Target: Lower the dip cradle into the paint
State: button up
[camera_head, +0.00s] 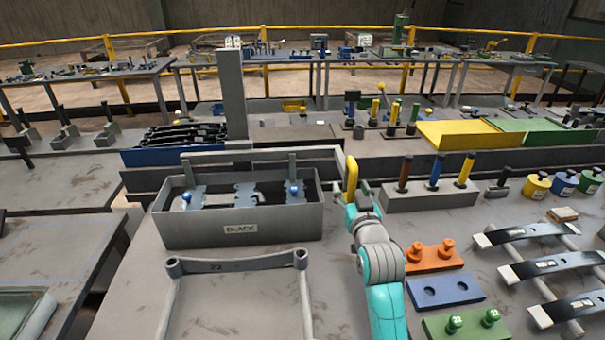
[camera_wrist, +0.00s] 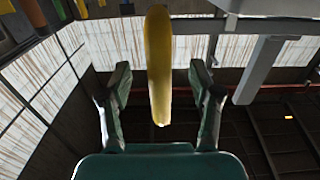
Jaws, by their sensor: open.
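A grey tank (camera_head: 240,228) labelled BLACK stands left of centre in the head view, with a dark inside. The dip cradle's pale blue-grey plates (camera_head: 247,195), with blue knobs, sit at the tank's mouth under a grey crossbar (camera_head: 262,155). How deep they reach is hidden by the front wall. A yellow handle (camera_head: 351,178) stands at the crossbar's right end. My gripper (camera_head: 353,208) is at this handle, its fingers small and unclear there. In the wrist view, my gripper (camera_wrist: 161,75) is open, with the yellow handle (camera_wrist: 159,45) between its fingers and visible gaps on both sides.
A grey frame (camera_head: 235,265) marked 22 stands in front of the tank. A grey column (camera_head: 232,95) rises behind it. Right of my arm are a block (camera_head: 430,195) with coloured handles, orange (camera_head: 433,258), blue (camera_head: 445,291) and green plates, and dark leaf springs (camera_head: 525,233).

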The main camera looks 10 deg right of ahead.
jog(key=shift+s, duration=3.45)
